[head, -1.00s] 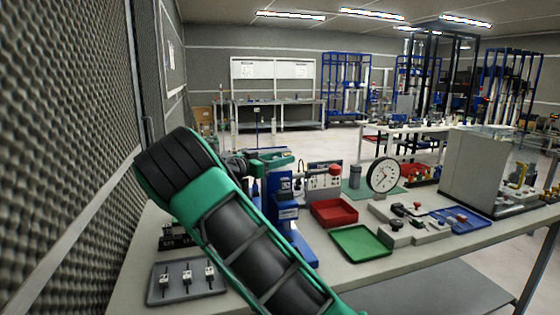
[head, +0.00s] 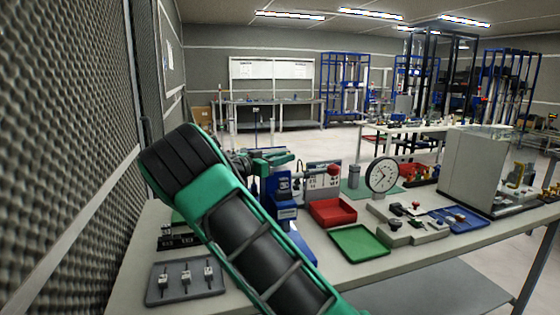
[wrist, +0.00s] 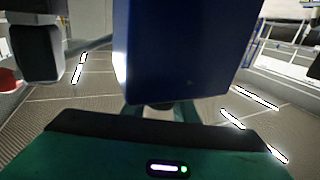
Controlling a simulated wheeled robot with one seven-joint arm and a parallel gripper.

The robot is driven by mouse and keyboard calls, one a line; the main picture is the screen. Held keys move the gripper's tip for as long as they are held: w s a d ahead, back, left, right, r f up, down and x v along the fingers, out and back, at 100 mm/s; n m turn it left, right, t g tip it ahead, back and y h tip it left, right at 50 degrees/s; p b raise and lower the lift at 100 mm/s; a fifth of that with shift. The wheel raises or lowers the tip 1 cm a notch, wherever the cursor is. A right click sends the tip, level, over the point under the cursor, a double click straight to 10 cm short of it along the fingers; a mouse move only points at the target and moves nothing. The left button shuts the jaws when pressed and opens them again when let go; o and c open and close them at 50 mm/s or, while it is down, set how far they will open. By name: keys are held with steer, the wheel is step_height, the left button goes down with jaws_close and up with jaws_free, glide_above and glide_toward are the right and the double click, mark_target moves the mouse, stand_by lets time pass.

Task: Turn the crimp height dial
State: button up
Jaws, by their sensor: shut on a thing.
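The blue crimp press (head: 285,207) stands on the bench, partly hidden behind my arm. My green gripper (head: 277,157) is at the top of the press. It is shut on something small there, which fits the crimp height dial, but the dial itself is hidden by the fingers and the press.
A red tray (head: 332,211) and a green tray (head: 358,241) lie right of the press. A round dial gauge (head: 382,175) stands behind them. A grey tray (head: 186,281) with small parts is at front left. A textured foam wall (head: 60,160) runs close on the left.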

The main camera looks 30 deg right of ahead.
steer(key=shift+w+a+t, duration=0.1)
steer(key=shift+w+t, duration=0.1)
steer(key=shift+t, duration=0.2)
steer(key=n+t+y, duration=0.1)
steer(key=n+t, duration=0.1)
steer(key=w+n+t+y, duration=0.1)
steer(key=t, duration=0.2)
steer(key=shift+a+n, duration=0.15)
steer(key=shift+n, duration=0.25)
steer(key=shift+w+a+r+n+t+y, duration=0.1)
steer(key=shift+w+a+n+t+y, duration=0.1)
steer(key=shift+n+t+y, duration=0.55)
steer(key=shift+w+a+f+n+t+y, duration=0.15)
steer(key=shift+n+t+y, duration=0.35)
steer(key=shift+t, duration=0.35)
steer(key=shift+w+a+r+n+t+y, duration=0.1)
steer(key=shift+w+r+n+t+y, duration=0.1)
steer(key=shift+n+t+y, duration=0.5)
steer(key=shift+w, duration=0.1)
steer(key=o, duration=1.1)
steer(key=shift+c, duration=0.2)
